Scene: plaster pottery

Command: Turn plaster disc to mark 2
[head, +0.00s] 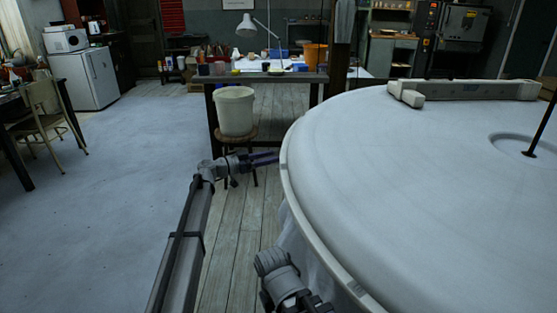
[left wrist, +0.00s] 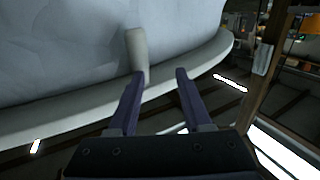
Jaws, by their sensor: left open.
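The large pale plaster disc (head: 420,190) fills the right of the head view, its raised rim curving along the left side. My left gripper (head: 276,157) is open beside the disc's left edge. In the left wrist view its two purple-grey fingers (left wrist: 160,72) are apart. A pale peg (left wrist: 137,50) stands at the disc's rim (left wrist: 60,122); its lower end lies at the tip of the left-hand finger in that view. I cannot tell whether they touch. No numbered mark is readable. My right gripper does not show.
A long pale bar (head: 470,90) lies across the disc's far side, near a dark rod (head: 540,125) over a round recess. A white bucket (head: 235,110) on a stool stands beyond my left gripper, before a cluttered worktable (head: 265,77). The floor at left is open.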

